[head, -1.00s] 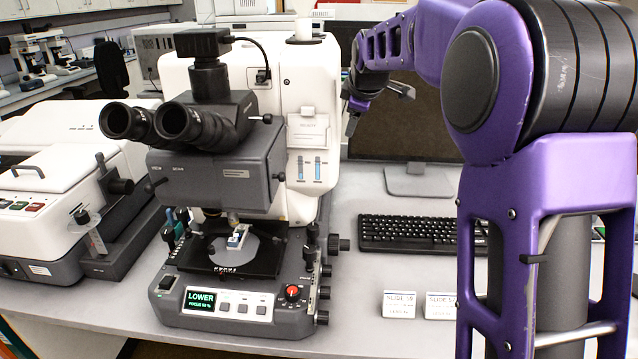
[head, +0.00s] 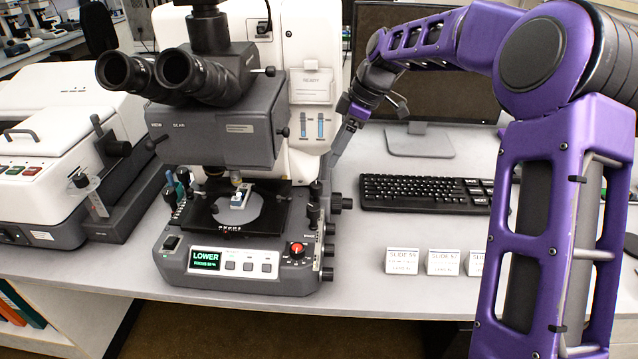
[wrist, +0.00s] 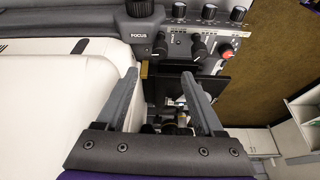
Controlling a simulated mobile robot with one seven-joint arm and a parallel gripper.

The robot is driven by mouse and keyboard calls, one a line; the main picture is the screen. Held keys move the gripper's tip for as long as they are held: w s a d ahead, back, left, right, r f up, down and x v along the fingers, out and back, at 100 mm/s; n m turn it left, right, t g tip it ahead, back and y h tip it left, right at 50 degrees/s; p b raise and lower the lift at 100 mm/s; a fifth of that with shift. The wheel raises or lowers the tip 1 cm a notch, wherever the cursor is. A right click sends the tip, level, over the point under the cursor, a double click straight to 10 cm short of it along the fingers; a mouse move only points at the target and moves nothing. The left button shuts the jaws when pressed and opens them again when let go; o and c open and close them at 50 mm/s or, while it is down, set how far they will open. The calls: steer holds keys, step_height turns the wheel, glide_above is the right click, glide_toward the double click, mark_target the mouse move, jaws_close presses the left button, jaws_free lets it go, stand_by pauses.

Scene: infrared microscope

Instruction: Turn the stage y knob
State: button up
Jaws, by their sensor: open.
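The infrared microscope (head: 215,130) stands on the bench with a dark stage (head: 272,212) at its front. Two upright black knobs stand at the right of its stage, one (head: 315,191) behind the other (head: 313,214). The wrist view shows two black knobs side by side, a left one (wrist: 198,50) and a right one (wrist: 221,48), beyond my fingertips. Their labels are too small to read, so I cannot tell which is stage y. My gripper (wrist: 160,76) is open and empty. In the head view it hangs beside the microscope's right side, fingers down, apart from the knobs.
A large focus knob (wrist: 140,8) and a red knob (wrist: 227,52) sit near the black knobs. A keyboard (head: 425,190), a monitor (head: 440,100) and slide cards (head: 403,261) are to the right. A white instrument (head: 60,150) stands left. Bench between microscope and keyboard is clear.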

mark_target(317, 184)
steer(key=b+x, duration=0.1)
steer(key=x, duration=0.9)
steer(key=shift+f, duration=0.3)
steer(key=shift+w, duration=0.1)
jaws_close()
